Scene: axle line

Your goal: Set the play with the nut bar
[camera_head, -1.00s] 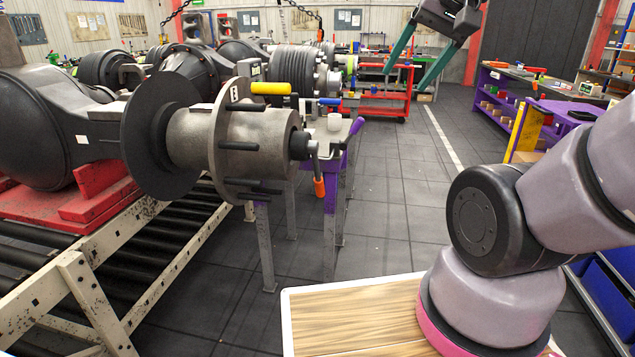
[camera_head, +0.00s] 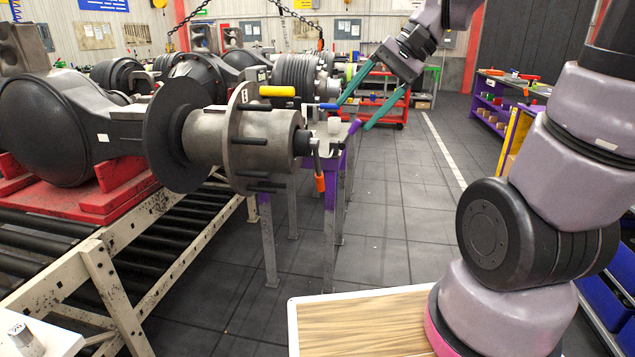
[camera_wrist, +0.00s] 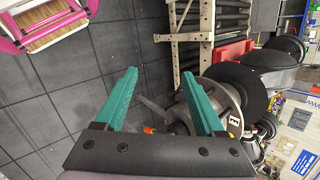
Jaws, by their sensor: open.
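A grey nut bar (camera_head: 317,160) with an orange grip (camera_head: 320,184) hangs down from the dark nut end (camera_head: 303,143) of the hub. In the wrist view, a grey bar (camera_wrist: 152,107) and an orange patch (camera_wrist: 148,130) show between and beyond my fingers. The hub (camera_head: 210,133) is a grey cylinder with a black disc behind it and a studded flange in front. My gripper (camera_head: 356,113) has two long teal fingers, spread apart and empty. It is above and right of the nut bar, apart from it. In the wrist view my gripper (camera_wrist: 155,74) is also open.
A yellow-handled tool (camera_head: 278,91) and a blue-handled tool (camera_head: 328,106) show behind the hub. A white cup (camera_head: 334,123) stands on the purple-legged table (camera_head: 331,190). The roller stand (camera_head: 95,265) carries the axle. Floor to the right is clear.

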